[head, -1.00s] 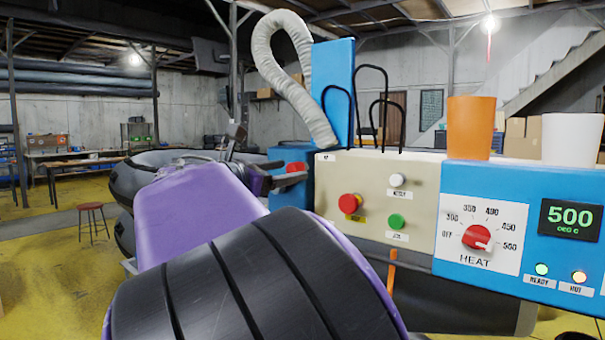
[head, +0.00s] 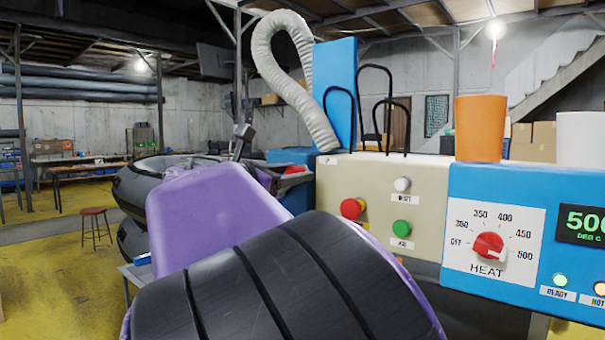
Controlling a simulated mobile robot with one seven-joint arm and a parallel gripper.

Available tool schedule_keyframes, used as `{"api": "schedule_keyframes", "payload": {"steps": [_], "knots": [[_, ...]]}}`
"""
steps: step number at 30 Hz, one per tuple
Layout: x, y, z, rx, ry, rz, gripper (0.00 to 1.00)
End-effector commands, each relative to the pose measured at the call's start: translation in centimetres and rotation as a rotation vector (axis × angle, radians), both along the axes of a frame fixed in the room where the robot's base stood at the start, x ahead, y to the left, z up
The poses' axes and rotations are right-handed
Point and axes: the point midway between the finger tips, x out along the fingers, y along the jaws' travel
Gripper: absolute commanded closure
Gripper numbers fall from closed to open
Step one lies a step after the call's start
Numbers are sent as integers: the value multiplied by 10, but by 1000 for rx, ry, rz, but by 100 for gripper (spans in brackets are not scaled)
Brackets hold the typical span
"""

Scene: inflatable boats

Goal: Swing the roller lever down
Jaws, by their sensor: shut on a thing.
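The roller lever (head: 243,134) shows as a dark rod with a blocky end, standing up and slightly tilted, left of the beige control box. Its lower part is hidden behind my purple arm. My gripper (head: 290,172) is just right of the rod, in front of the blue machine part; only a small dark piece of it shows past my arm. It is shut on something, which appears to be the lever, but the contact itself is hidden.
The beige control box (head: 335,205) has red, white and green buttons. Right of it is a blue heater panel (head: 455,285) with an orange cup (head: 480,128) on top. A grey hose (head: 300,90) loops above. A grey inflatable boat (head: 135,190) lies behind, left.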

Motion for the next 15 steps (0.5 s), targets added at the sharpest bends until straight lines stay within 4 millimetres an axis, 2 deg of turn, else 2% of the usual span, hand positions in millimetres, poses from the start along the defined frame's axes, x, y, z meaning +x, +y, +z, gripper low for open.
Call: {"api": "schedule_keyframes", "payload": {"steps": [1,3,15], "knots": [[0,0,0,-1,1,-1,91],[0,0,0,-1,1,-1,100],[0,-1,-1,-3,3,-2,100]]}}
